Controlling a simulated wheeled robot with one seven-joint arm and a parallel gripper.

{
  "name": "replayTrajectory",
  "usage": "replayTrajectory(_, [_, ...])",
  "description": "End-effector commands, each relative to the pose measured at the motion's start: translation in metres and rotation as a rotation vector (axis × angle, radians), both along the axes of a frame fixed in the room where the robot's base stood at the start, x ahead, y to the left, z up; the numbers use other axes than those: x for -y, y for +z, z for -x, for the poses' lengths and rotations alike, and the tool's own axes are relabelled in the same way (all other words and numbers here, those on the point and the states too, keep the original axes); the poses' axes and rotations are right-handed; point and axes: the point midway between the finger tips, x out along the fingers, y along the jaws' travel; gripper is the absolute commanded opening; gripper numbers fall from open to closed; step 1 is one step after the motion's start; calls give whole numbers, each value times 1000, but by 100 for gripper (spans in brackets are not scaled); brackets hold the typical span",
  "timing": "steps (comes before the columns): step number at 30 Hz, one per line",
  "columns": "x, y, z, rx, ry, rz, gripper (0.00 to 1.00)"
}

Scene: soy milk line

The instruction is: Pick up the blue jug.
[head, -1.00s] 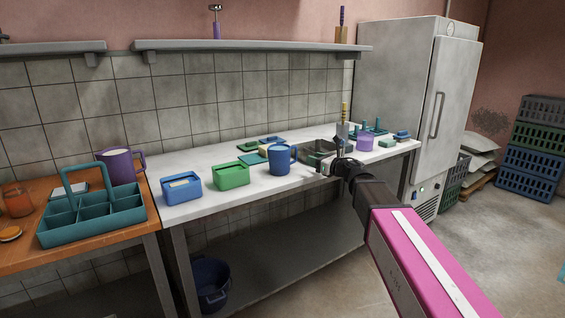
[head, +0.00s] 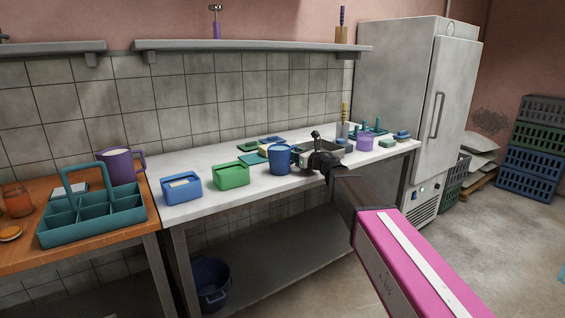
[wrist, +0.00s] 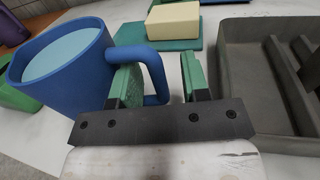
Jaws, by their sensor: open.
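The blue jug (head: 279,160) stands upright on the white counter (head: 240,196), between the green box and the sink. In the wrist view the jug (wrist: 62,78) is at the left, with pale blue contents or lid inside its rim, and its handle (wrist: 158,68) points right. My gripper (head: 300,160) is open at the handle side of the jug. In the wrist view its green-padded fingers (wrist: 158,84) are apart, the left one in or over the handle's opening, the right one outside the handle. I cannot tell whether either finger touches it.
A green box (head: 231,177) and a blue box (head: 181,189) stand left of the jug. A cream block (wrist: 172,24) on a teal board (wrist: 160,46) lies behind. A purple mug (head: 365,142) stands farther right.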

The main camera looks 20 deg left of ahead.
Motion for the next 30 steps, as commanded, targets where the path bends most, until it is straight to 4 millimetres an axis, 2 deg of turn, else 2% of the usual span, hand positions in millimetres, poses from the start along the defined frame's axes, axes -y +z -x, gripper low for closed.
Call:
replayTrajectory(2, [1,0,1,0,0,0,42])
replayTrajectory(3, [1,0,1,0,0,0,39])
replayTrajectory(5, [1,0,1,0,0,0,19])
replayTrajectory(6, [1,0,0,0,0,0,6])
replayTrajectory(7, [1,0,1,0,0,0,0])
replayTrajectory(20, [1,5,1,0,0,-2,0])
replayTrajectory(23, [1,14,1,0,0,-2,0])
replayTrajectory(28, [1,41,0,2,0,-3,0])
replayTrajectory(29, [1,46,3,1,0,-3,0])
replayTrajectory(30, [1,49,17,1,1,-2,0])
